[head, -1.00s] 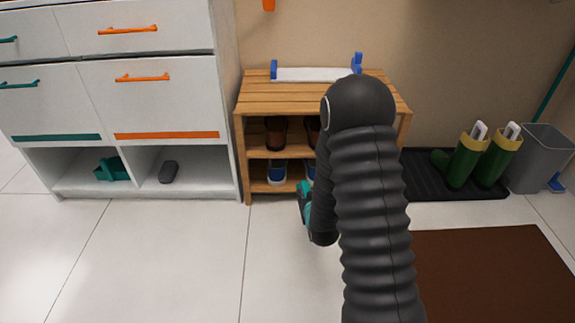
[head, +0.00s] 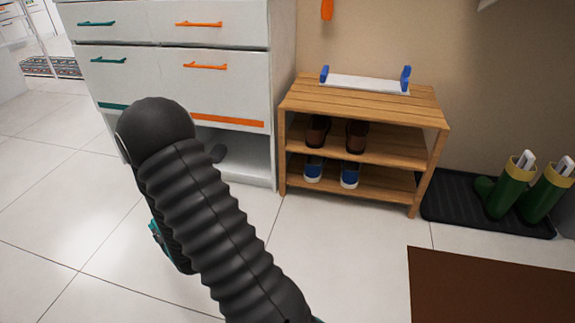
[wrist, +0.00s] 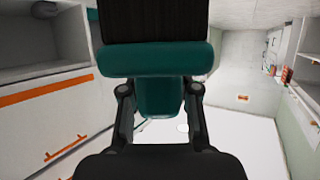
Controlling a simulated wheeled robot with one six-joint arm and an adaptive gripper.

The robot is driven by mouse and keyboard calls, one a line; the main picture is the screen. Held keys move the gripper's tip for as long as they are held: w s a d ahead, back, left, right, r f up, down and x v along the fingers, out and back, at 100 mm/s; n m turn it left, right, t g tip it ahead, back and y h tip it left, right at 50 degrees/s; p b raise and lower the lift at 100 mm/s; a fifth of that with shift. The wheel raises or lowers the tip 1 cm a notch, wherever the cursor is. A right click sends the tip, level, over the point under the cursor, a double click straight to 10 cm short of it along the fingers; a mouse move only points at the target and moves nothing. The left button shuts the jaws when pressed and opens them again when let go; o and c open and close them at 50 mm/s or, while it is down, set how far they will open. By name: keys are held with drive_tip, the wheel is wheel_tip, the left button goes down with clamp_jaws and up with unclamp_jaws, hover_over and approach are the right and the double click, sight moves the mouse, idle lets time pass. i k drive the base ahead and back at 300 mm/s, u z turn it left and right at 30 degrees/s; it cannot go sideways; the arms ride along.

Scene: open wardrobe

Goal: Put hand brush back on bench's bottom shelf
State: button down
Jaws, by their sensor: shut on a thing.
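The hand brush (wrist: 160,60), teal with a dark bristle block, fills the top middle of the wrist view. My gripper (wrist: 159,90) is shut on its teal part. In the head view only a small teal bit (head: 157,236) shows beside my black arm; the rest of the gripper and brush is hidden behind the arm. The wooden bench (head: 430,108) stands right of centre, well to the right of my gripper. Its bottom shelf (head: 388,188) holds blue shoes (head: 314,169) toward the left, with bare boards to their right.
Brown shoes (head: 356,137) are on the middle shelf. A white tray with blue handles (head: 365,84) is on the bench top. A white cabinet (head: 283,100) stands close to the bench's left side. Green boots (head: 505,190) stand on a black mat (head: 455,205) at right. The floor before the bench is clear.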

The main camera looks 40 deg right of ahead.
sight(391, 186)
drive_tip(key=u, duration=0.75)
drive_tip(key=i, duration=0.4)
drive_tip(key=z, duration=3.2)
drive_tip(key=i, duration=0.45)
drive_tip(key=z, duration=0.1)
